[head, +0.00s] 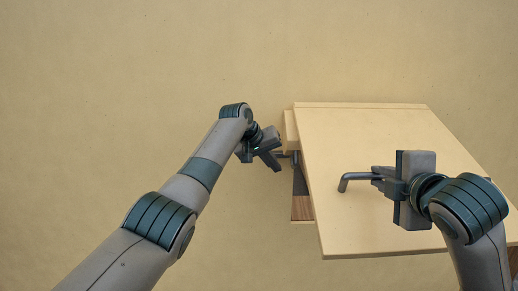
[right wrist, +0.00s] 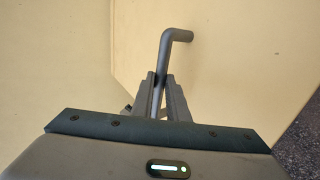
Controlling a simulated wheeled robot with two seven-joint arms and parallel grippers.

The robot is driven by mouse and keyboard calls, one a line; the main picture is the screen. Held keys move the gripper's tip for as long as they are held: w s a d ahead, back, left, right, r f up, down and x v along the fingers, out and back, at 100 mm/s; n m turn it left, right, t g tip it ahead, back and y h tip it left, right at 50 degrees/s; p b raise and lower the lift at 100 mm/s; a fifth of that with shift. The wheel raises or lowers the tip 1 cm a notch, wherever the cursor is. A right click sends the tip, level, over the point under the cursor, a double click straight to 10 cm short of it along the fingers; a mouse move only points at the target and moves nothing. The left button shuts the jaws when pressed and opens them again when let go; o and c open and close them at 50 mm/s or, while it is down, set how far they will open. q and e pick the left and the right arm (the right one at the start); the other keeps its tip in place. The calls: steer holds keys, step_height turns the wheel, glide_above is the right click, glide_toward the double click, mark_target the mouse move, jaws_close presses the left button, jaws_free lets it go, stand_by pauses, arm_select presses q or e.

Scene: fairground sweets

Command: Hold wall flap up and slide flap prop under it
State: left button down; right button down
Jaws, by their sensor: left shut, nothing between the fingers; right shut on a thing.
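The wall flap (head: 385,215) is a broad pale panel, hinged along its top edge and tilted out from the wall. My left gripper (head: 287,155) is shut and empty at the flap's left edge; whether its tips touch the flap's underside is hidden. My right gripper (head: 376,174) is shut on the flap prop (head: 350,178), a grey rod with a bent end, in front of the flap's outer face. In the right wrist view the prop (right wrist: 172,48) sticks out between the fingers (right wrist: 162,82), its bend pointing right. I cannot tell its gap to the flap.
Behind the flap's left edge, part of a pale frame (head: 289,130) and a brown wooden surface (head: 302,208) show; the rest is covered. The plain tan wall (head: 110,90) is clear left of the flap. A dark speckled surface (right wrist: 295,145) shows at lower right in the right wrist view.

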arm_select(q)
steer(key=v, duration=1)
steer(key=shift+a, duration=0.2)
steer(key=shift+w+d, duration=0.1)
steer(key=s+d+r+n+t+h, duration=0.2)
steer(key=s+d+r+t+h, duration=0.2)
steer(key=d+r+t+h, duration=0.7)
steer(key=s+a+f+n+y, duration=0.1)
steer(key=a+f+n+y, duration=0.2)
steer(key=f+n+y, duration=0.4)
steer(key=s+a+f+n+t+y, duration=0.1)
steer(key=a+f+n+y, duration=0.3)
steer(key=f, duration=1)
steer(key=s+n+y, duration=0.1)
steer(key=n+y, duration=0.2)
steer(key=n, duration=0.2)
steer(key=shift+a+f+n+t, duration=0.2)
steer(key=shift+f+n+t, duration=0.1)
steer(key=shift+w, duration=0.1)
